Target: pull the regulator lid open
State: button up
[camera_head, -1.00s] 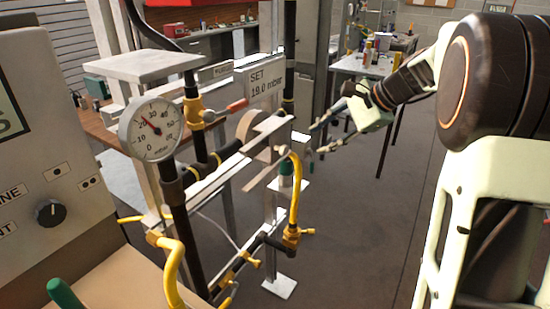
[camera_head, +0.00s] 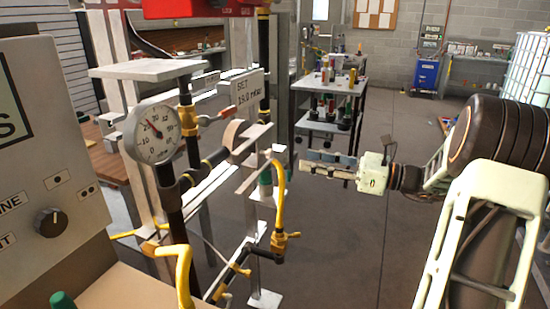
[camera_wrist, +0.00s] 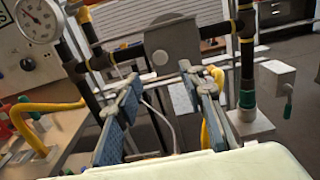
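The regulator shows in the wrist view as a rounded grey plate (camera_wrist: 172,42) on the dark horizontal pipe, with a small round knob on its face. I take this plate to be the lid, and it looks closed, though the hinge is not clear. In the head view its curved brownish edge (camera_head: 232,134) shows beside the pressure gauge's pipework. My gripper (camera_head: 304,163) is to the right of the regulator and apart from it, pointing left. In the wrist view its two fingers (camera_wrist: 160,74) are spread with nothing between them, and the plate is ahead of them.
A pressure gauge (camera_head: 153,134) and a "SET 19.0 mbar" sign (camera_head: 248,92) are on the rig. A table with bottles (camera_head: 330,83) stands behind. Floor to the right is clear.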

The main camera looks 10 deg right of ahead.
aim_at(272, 154)
jog(key=b+x, duration=0.1)
jog(key=x, duration=0.8)
jog(key=shift+w+a, duration=0.2)
jog(key=shift+a, duration=0.1)
grip_shut()
